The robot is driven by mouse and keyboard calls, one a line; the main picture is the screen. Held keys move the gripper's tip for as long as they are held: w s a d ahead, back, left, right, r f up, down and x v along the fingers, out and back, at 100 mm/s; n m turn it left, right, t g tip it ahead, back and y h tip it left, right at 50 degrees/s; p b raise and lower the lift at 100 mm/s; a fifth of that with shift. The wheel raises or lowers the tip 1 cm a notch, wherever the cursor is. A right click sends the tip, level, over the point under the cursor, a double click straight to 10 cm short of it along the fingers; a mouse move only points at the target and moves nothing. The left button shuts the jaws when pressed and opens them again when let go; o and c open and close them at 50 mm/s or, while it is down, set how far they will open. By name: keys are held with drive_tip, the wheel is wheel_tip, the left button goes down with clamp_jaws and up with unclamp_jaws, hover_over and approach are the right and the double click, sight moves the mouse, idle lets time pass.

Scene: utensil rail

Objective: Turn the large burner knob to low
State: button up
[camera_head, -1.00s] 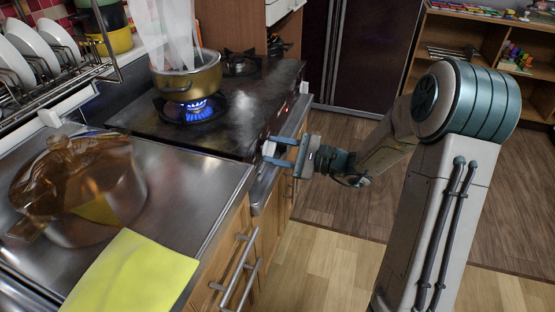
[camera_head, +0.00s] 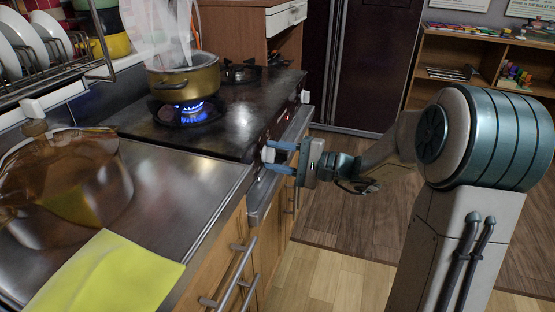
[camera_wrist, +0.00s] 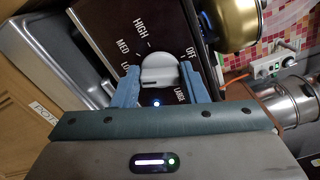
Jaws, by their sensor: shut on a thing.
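The large burner knob (camera_wrist: 160,70) is white and sits on the dark stove front. It also shows small in the head view (camera_head: 267,156). Around it in the wrist view are the labels HIGH, MED, LO, OFF and LARGE; LO is partly hidden by a finger. My gripper (camera_wrist: 161,66) has one blue finger on each side of the knob and is shut on it. It reaches the stove front from the right in the head view (camera_head: 270,157). I cannot tell exactly which mark the knob points to. A blue flame (camera_head: 193,110) burns on the front burner.
A gold pot (camera_head: 184,80) stands over the flame, with a translucent whitish shape above it. A glassy brown lidded pot (camera_head: 65,180) and a yellow cloth (camera_head: 105,272) lie on the steel counter. Drawer handles (camera_head: 237,275) stick out below. The floor right of the stove is clear.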

idle(0.3)
drive_tip(key=o, duration=0.9)
drive_tip(key=shift+o, duration=0.2)
drive_tip(key=shift+d, duration=0.1)
drive_tip(key=p+v, duration=0.2)
drive_tip(key=v, duration=1.1)
drive_tip(key=shift+d, duration=0.35)
drive_tip(key=shift+s+a+p, duration=0.1)
drive_tip(key=shift+s+p, duration=0.1)
drive_tip(key=shift+p, duration=0.1)
drive_tip(key=s+a+r+n+g+h+p, duration=0.2)
drive_tip(key=s+a+r+g+h+p, duration=0.25)
drive_tip(key=s+p, duration=0.25)
drive_tip(key=s+a+r+n+g+h+p, duration=0.2)
drive_tip(key=s+a+r+g+h+p, duration=0.1)
drive_tip(key=s+r+h+p, duration=0.25)
drive_tip(key=s+d+r+n+t+h+p, duration=0.1)
drive_tip(key=s+d+r+n+h+p, duration=0.1)
drive_tip(key=r+p, duration=0.3)
drive_tip(key=s+d+r+n+t+h+p, duration=0.2)
drive_tip(key=s+d+r+h+p, duration=0.2)
drive_tip(key=r+p, duration=0.2)
drive_tip(key=shift+r+h+p, duration=0.3)
drive_tip(key=shift+p, duration=0.7)
